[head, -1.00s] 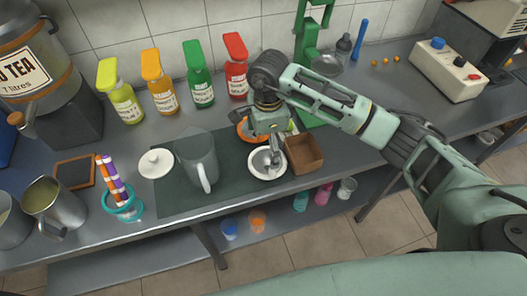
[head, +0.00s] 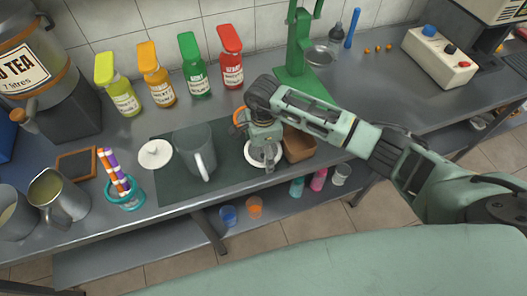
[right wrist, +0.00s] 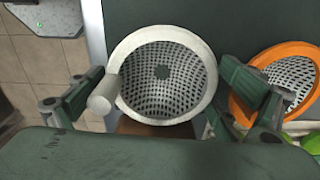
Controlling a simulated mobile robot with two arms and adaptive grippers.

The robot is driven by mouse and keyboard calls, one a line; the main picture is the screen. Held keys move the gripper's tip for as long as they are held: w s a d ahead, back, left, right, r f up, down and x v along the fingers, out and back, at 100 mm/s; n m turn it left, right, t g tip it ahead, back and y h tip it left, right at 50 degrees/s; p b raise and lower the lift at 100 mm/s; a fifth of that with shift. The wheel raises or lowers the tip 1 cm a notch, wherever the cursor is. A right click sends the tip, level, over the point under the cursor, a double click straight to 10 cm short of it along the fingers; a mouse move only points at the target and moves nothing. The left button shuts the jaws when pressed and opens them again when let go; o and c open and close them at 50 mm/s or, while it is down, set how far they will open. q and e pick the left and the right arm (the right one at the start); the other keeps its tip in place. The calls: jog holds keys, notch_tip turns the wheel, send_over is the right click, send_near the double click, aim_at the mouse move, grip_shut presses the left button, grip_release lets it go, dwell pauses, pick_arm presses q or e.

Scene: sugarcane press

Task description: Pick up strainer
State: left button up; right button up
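A white-rimmed strainer (head: 249,156) with a grey mesh bowl lies at the right end of the dark mat. In the right wrist view the strainer (right wrist: 163,75) fills the middle, its short white handle pointing to the lower left. My right gripper (head: 267,157) is over it and hides part of it in the head view. In the right wrist view the fingers of my right gripper (right wrist: 163,85) stand apart on either side of the bowl, the left one close to the handle. Contact cannot be told. My left gripper is not in view.
An orange-rimmed strainer (right wrist: 283,78) lies just right of the white one in the wrist view. A brown box (head: 299,144) stands close by on the right. A grey jug (head: 196,152) is to the left, a green press (head: 298,60) behind. Several bottles line the wall.

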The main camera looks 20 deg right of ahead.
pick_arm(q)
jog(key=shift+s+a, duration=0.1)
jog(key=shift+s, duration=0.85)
pick_arm(e)
jog(key=c, duration=0.7)
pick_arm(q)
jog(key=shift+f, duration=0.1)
pick_arm(e)
jog(key=shift+r, duration=0.1)
